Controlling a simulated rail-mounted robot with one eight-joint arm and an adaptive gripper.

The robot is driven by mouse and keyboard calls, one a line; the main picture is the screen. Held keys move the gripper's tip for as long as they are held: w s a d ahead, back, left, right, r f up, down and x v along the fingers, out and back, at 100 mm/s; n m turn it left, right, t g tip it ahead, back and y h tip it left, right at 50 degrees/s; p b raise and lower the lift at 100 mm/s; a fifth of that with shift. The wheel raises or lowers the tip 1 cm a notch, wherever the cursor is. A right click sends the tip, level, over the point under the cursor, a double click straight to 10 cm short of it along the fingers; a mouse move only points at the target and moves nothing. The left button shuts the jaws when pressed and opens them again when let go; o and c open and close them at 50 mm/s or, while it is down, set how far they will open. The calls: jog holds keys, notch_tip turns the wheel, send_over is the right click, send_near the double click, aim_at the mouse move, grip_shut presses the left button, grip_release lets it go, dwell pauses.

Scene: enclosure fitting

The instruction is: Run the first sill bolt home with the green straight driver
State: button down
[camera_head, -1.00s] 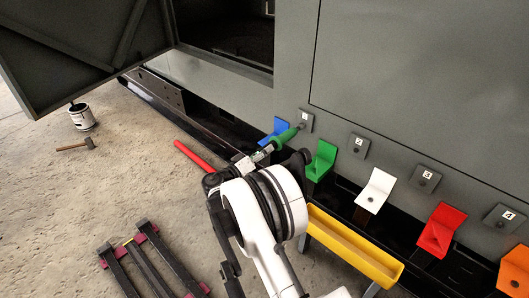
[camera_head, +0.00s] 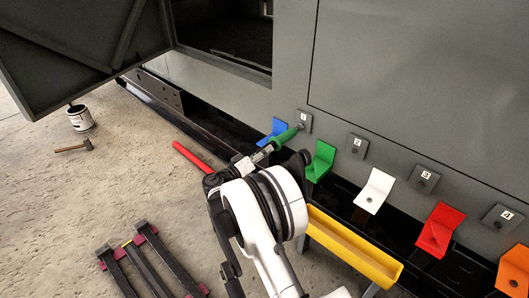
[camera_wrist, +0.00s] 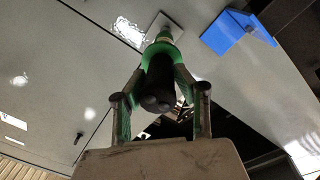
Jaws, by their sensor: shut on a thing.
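The green straight driver (camera_head: 284,138) is held in my gripper (camera_head: 264,153), its tip at the plate marked 1 (camera_head: 304,121) on the grey enclosure wall. In the wrist view my gripper (camera_wrist: 160,104) is shut with a finger on each side of the driver (camera_wrist: 163,56), which points away to a pale square plate (camera_wrist: 166,27). The first bolt is hidden behind the driver's tip, so I cannot tell how far in it sits.
Plates marked 2 (camera_head: 357,146), 3 (camera_head: 424,178) and 4 (camera_head: 503,219) run along the wall. Coloured brackets, blue (camera_head: 275,128), green (camera_head: 320,161), white (camera_head: 374,189) and red (camera_head: 441,229), stand below. A yellow tray (camera_head: 352,247) lies right of my arm. An open door hangs at upper left.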

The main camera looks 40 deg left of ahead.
jog(key=shift+w, duration=0.4)
dwell(1.1)
jog(key=shift+s+d, duration=0.1)
jog(key=shift+s, duration=0.05)
dwell(0.8)
